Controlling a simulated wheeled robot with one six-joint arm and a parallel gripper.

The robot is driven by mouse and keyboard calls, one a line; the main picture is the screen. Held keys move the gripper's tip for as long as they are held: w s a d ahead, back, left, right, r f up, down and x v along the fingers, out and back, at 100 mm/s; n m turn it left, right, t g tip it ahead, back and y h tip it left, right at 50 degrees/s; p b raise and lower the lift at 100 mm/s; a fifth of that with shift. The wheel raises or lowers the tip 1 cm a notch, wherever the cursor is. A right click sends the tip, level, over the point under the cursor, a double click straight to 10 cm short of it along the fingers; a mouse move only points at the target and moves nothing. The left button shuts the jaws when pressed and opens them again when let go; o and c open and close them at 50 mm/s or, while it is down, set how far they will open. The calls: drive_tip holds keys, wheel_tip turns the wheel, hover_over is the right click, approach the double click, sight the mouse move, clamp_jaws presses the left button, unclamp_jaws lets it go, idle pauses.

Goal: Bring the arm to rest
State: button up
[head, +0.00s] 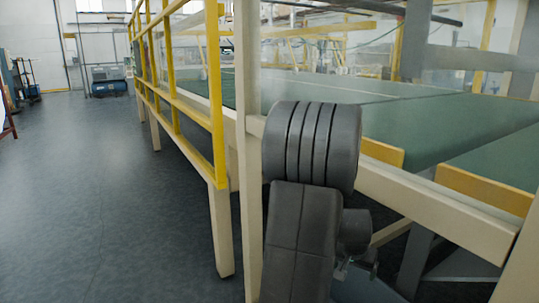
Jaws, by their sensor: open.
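My arm (302,230) stands in the lower middle of the head view. A thick dark grey link rises from the bottom edge to a large ribbed joint (312,147). A smaller dark grey part (354,231) of my arm shows just right of the link. I cannot make out my gripper or its fingertips; the arm's far end is hidden behind the link or out of the frame. No held thing shows.
A cream-framed machine with green beds (420,130) fills the right side, behind my arm. A yellow railing (215,95) on cream posts runs along its left side. Open grey floor (100,200) lies to the left. A dark blue cart (108,80) stands far back.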

drive_tip(key=shift+r+p, duration=0.6)
drive_tip(key=shift+r, duration=0.6)
drive_tip(key=shift+f, duration=0.15)
